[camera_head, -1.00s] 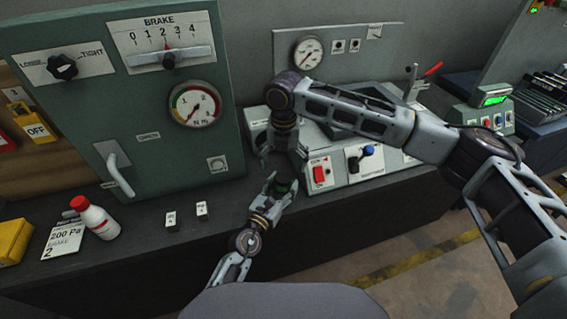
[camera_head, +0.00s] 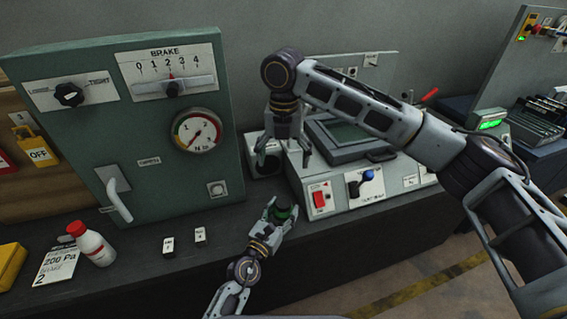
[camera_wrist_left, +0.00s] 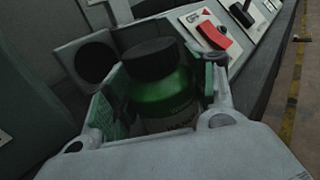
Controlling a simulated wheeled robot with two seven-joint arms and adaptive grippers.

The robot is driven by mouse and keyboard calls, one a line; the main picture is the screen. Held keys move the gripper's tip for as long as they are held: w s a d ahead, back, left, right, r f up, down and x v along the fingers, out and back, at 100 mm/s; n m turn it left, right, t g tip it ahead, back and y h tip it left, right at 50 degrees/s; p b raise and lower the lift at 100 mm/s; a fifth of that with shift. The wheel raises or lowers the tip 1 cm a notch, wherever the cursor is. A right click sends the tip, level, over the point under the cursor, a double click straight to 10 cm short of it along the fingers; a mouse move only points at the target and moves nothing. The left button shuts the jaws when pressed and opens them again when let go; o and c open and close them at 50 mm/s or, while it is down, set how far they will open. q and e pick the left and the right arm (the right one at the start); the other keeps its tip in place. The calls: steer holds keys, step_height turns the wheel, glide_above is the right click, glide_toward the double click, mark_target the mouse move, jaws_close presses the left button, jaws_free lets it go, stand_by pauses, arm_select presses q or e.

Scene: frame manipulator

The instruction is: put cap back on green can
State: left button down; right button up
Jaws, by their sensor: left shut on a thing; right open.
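My left gripper (camera_head: 278,208) is shut on the green can (camera_head: 287,212) and holds it upright in front of the console, at the bench's front. In the left wrist view the green can (camera_wrist_left: 163,100) stands between the two fingers, its label partly hidden by the gripper. A black cap (camera_wrist_left: 150,60) sits on top of the can, looking level; whether it is fully seated cannot be told. My right gripper (camera_head: 283,158) is open, pointing down above the can and apart from it. No object shows between its fingers.
The grey console with a red switch (camera_head: 320,198) stands right behind the can. The green brake cabinet (camera_head: 130,130) is to the left. A white bottle with a red cap (camera_head: 92,245) and two small labelled blocks (camera_head: 168,246) stand on the dark bench.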

arm_select(q)
steer(key=shift+c, duration=2)
jaws_free()
steer(key=v, duration=1.2)
